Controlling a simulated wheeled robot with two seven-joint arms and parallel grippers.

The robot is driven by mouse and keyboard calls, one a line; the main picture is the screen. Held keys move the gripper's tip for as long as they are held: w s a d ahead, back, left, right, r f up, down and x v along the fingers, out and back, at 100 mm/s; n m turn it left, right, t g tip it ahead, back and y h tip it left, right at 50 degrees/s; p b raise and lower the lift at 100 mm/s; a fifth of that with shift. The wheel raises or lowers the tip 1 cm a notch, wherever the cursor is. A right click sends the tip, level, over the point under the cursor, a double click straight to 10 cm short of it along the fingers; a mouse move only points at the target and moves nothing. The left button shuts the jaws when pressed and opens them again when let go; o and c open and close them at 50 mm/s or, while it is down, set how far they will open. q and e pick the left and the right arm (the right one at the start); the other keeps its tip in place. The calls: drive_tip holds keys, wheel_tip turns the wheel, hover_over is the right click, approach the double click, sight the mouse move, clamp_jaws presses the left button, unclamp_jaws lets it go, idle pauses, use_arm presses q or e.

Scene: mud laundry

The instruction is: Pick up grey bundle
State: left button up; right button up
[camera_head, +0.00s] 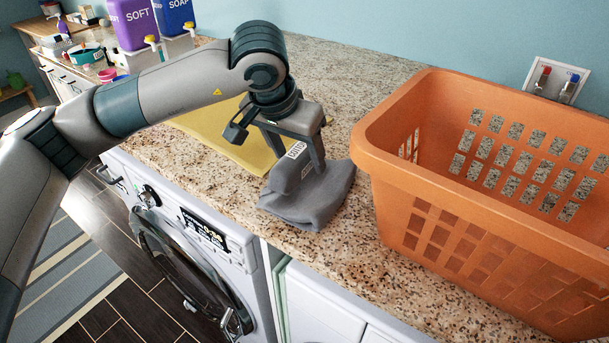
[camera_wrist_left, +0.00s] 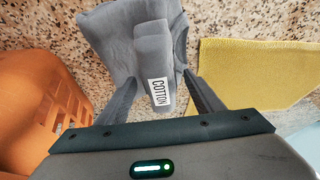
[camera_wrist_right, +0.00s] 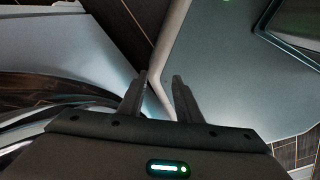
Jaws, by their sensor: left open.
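The grey bundle (camera_head: 318,200) is a folded grey cloth with a white label reading "COTTON". It lies on the granite counter near its front edge, left of the orange basket. My left gripper (camera_head: 293,172) points down over it with its fingers apart. In the left wrist view the bundle's raised, labelled part (camera_wrist_left: 154,75) stands between the two fingers, with a gap showing on the finger sides. Whether the fingers touch the cloth is hard to tell. My right gripper (camera_wrist_right: 160,85) shows only in the right wrist view, fingers apart with nothing between them.
An orange basket (camera_head: 470,205) stands right of the bundle. A yellow cloth (camera_head: 232,135) lies flat behind and left of it. Purple and blue jugs (camera_head: 135,22) stand at the back left. A washer (camera_head: 185,245) is below the counter (camera_head: 345,70).

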use_arm(q)
drive_tip(key=shift+f+b, duration=0.15)
drive_tip(key=shift+b, duration=0.35)
idle(0.8)
clamp_jaws()
drive_tip(key=shift+r+p, duration=0.3)
drive_tip(key=shift+p, duration=0.4)
wheel_tip(320, 180, up, 9)
drive_tip(key=b, duration=0.4)
drive_tip(key=shift+f, duration=0.1)
drive_tip(key=shift+r, duration=0.5)
